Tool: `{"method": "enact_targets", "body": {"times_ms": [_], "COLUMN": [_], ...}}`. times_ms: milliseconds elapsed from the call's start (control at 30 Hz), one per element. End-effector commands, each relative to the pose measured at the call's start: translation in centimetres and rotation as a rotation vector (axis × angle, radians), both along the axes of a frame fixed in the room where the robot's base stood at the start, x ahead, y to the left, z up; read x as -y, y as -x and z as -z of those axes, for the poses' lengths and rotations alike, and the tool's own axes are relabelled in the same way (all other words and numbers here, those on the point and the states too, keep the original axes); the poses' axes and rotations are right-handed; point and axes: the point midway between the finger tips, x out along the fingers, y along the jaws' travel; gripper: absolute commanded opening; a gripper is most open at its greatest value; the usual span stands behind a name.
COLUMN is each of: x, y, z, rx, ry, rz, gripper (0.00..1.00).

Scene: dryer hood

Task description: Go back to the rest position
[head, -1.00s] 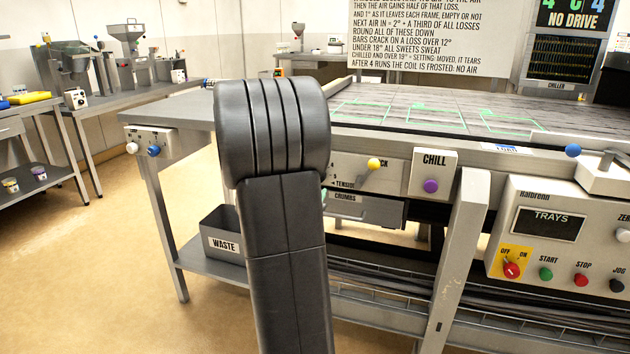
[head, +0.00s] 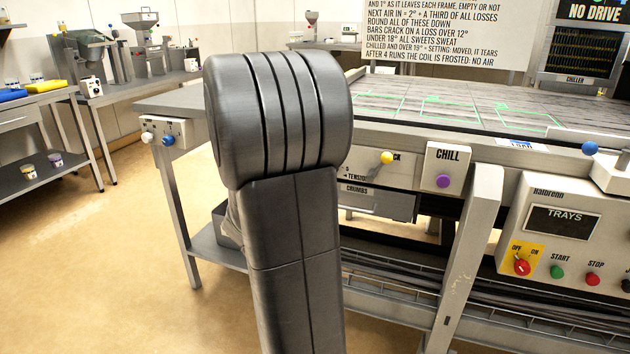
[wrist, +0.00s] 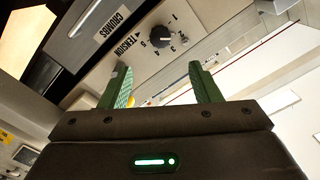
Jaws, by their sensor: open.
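My gripper (wrist: 163,85) shows in the wrist view with its two green fingers apart and nothing between them. Beyond the fingertips is the machine's tension dial (wrist: 164,38), a dark knob ringed by numbers. Gripper and dial look apart, though the exact gap is hard to tell. In the head view my arm rises in the middle and hides part of the machine; the gripper itself is not seen there.
The machine's table (head: 470,105) with green outlines spans the right. Its panels carry the CHILL switch (head: 443,182), a yellow knob (head: 387,158) and the TRAYS box (head: 560,222). A side bench (head: 120,92) stands at left. Open floor (head: 90,270) lies front left.

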Motion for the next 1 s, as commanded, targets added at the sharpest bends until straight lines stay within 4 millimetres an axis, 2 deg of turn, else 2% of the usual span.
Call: {"method": "enact_targets", "body": {"times_ms": [167,500,700,900,1000], "x": [0.7,2.8,3.8,4.3,4.2], "y": [-2.0,-8.4,-11.4,-13.0,-12.9], "z": [0.1,0.1,0.1,0.0,-0.1], "rx": [0.001,0.001,0.001,0.002,-0.003], "ry": [0.0,0.001,0.0,0.001,0.015], "rz": [0.003,0.003,0.002,0.001,0.0], "gripper": [0.57,0.57,0.57,0.57,0.57]}}
